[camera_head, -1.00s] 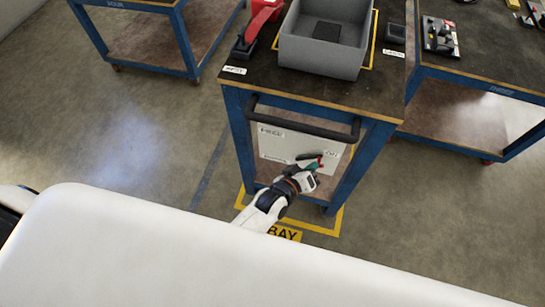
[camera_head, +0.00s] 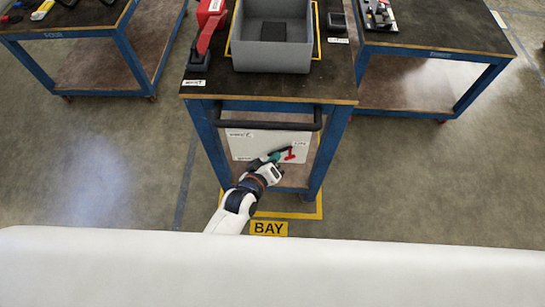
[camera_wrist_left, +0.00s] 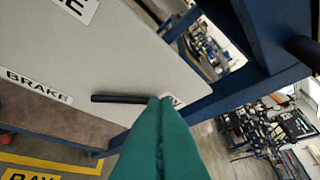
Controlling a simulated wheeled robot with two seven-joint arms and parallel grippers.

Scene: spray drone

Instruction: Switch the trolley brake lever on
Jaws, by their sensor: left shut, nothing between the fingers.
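The trolley (camera_head: 330,140) is blue-framed with a dark top and a black push bar. A pale panel (camera_head: 245,148) with small labels hangs under the bar. A small red lever-like part (camera_head: 290,155) shows at the panel's right side. My left gripper (camera_head: 280,154) has its green fingers shut and empty, right beside this part. In the left wrist view the shut fingertips (camera_wrist_left: 160,100) are by the right end of a dark bar (camera_wrist_left: 118,98) in front of the panel. A BRAKE label (camera_wrist_left: 38,85) is at left. I cannot tell whether fingers and bar touch. My right gripper is out of view.
A grey bin (camera_head: 272,62) and a red tool (camera_head: 207,25) stand on the trolley top. Other blue tables stand left (camera_head: 75,32) and right (camera_head: 440,49). Yellow floor marking with a BAY sign (camera_head: 268,229) lies under the trolley. The floor around is clear.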

